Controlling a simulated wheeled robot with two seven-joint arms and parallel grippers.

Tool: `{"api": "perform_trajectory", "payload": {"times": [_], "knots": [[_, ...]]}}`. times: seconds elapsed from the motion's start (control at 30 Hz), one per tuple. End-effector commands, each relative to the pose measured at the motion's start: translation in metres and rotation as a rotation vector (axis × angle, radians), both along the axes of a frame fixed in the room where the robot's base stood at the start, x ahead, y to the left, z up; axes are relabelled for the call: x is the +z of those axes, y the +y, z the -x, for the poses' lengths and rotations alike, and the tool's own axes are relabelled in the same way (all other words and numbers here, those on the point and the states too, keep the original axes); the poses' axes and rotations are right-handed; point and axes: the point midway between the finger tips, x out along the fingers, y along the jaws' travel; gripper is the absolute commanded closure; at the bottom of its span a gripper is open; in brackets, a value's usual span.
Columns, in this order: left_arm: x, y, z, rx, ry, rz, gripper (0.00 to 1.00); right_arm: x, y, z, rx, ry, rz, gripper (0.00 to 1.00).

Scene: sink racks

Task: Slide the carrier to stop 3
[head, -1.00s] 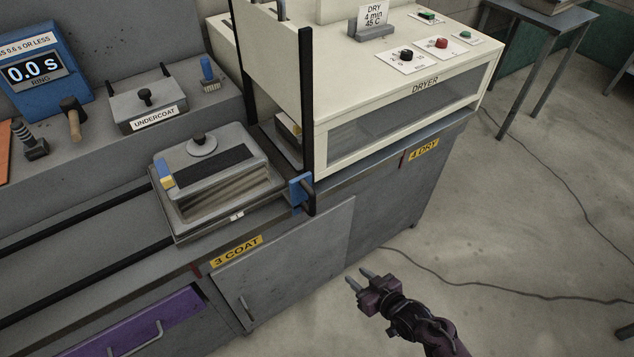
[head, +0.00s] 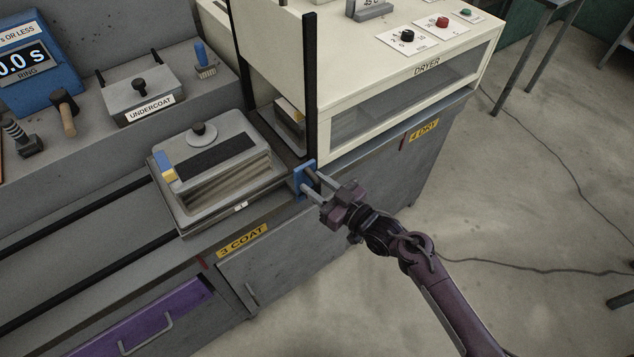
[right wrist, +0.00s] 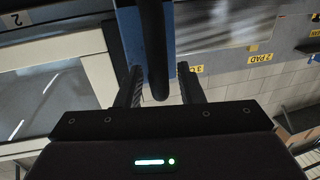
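The carrier seems to be the grey tray (head: 182,228) on the dark rails, by the yellow 3 COAT label (head: 242,241). A grey lidded box with a black knob (head: 202,133) sits on it. A blue plate (head: 299,183) with a dark bar handle is at the tray's right, near the foot of the dryer's black post. I cannot tell whether it joins the tray. My right gripper (head: 310,184) is at this handle. In the right wrist view the open fingers (right wrist: 160,85) stand either side of the dark bar (right wrist: 155,45), with gaps. My left gripper is out of view.
The cream dryer (head: 410,75) stands right of the tray, above the 4 DRY label (head: 424,130). An undercoat box (head: 143,95) and tools stand on the back ledge. A purple drawer (head: 150,325) is at lower left. Open floor with a cable lies to the right.

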Motion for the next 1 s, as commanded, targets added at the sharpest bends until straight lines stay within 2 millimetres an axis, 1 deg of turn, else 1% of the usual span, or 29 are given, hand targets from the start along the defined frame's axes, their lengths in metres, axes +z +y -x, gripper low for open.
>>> {"api": "perform_trajectory", "payload": {"times": [0.1,0.27,0.37,0.53,0.87,1.0], "knots": [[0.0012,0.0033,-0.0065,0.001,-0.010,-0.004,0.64,-0.0009,0.0017,-0.0016,0.000,0.001,0.001,0.66],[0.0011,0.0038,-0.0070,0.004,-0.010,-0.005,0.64,-0.0009,0.0014,-0.0016,-0.001,0.001,0.001,0.66],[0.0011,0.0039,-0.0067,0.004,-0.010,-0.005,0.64,-0.0009,0.0013,-0.0015,-0.001,0.001,0.001,0.77],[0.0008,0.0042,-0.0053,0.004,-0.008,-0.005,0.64,-0.0009,0.0013,-0.0015,-0.001,0.001,0.001,1.00],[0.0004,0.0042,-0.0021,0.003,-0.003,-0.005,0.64,-0.0008,0.0019,-0.0009,0.000,0.000,0.001,1.00],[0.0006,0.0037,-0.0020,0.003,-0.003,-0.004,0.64,-0.0008,0.0050,0.0014,0.001,0.000,0.001,1.00]]}}
